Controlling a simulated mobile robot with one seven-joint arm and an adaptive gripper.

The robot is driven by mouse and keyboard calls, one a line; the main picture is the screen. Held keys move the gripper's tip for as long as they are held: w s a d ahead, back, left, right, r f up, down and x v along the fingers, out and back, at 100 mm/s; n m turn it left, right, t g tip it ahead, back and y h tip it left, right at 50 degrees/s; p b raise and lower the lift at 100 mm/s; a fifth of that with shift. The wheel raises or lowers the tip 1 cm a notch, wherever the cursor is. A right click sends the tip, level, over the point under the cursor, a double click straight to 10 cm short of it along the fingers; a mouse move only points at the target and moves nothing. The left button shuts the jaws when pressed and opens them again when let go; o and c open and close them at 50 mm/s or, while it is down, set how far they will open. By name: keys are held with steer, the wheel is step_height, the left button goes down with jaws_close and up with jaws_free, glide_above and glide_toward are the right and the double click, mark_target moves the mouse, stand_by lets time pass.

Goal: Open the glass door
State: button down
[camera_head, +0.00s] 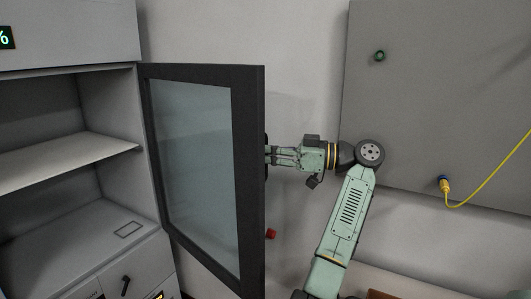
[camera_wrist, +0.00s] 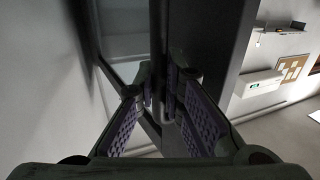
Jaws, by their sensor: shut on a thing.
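The glass door (camera_head: 195,150) has a dark frame and a pale pane. It is hinged on the cabinet's right edge and stands swung well open. My gripper (camera_head: 270,155) is at the door's outer face, near its free edge. In the wrist view, my gripper (camera_wrist: 167,105) is shut on the dark vertical handle bar (camera_wrist: 158,45), with one purple-padded finger on each side. In the head view the handle is mostly hidden behind the door's edge.
The open cabinet (camera_head: 70,160) shows a shelf and an inner floor, with a panel below. A grey wall panel (camera_head: 430,100) with a yellow cable (camera_head: 485,185) is behind my arm. A small red object (camera_head: 271,234) sits right of the door.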

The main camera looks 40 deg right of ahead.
steer(key=c, duration=1.8)
jaws_free()
steer(key=shift+v, duration=3.75)
steer(key=shift+c, duration=0.4)
